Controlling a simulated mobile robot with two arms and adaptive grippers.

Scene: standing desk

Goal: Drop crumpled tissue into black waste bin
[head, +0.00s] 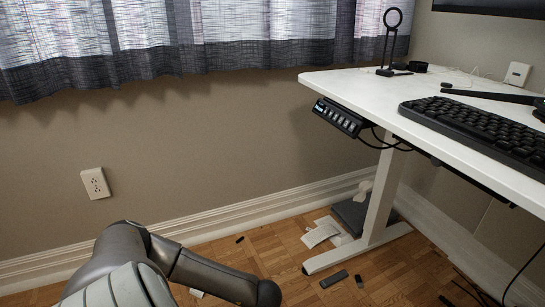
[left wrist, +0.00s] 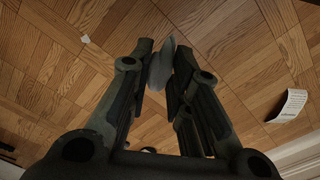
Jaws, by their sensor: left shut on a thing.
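In the left wrist view my left gripper (left wrist: 163,58) is shut on a pale grey crumpled tissue (left wrist: 160,68), pinched between its fingertips. The tissue's tip sticks out slightly past the fingers, above the wooden floor. In the head view only my left arm shows at the bottom; the gripper and tissue are out of frame. My right gripper is in neither view. I cannot make out a black waste bin for certain in either view.
A white desk (head: 400,100) with a black keyboard (head: 480,130) stands at right. Under it are a dark object (head: 352,213) and white papers (head: 320,235). Small dark items, including a remote-like one (head: 334,278), lie on the floor. A printed paper (left wrist: 289,106) lies at right in the wrist view.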

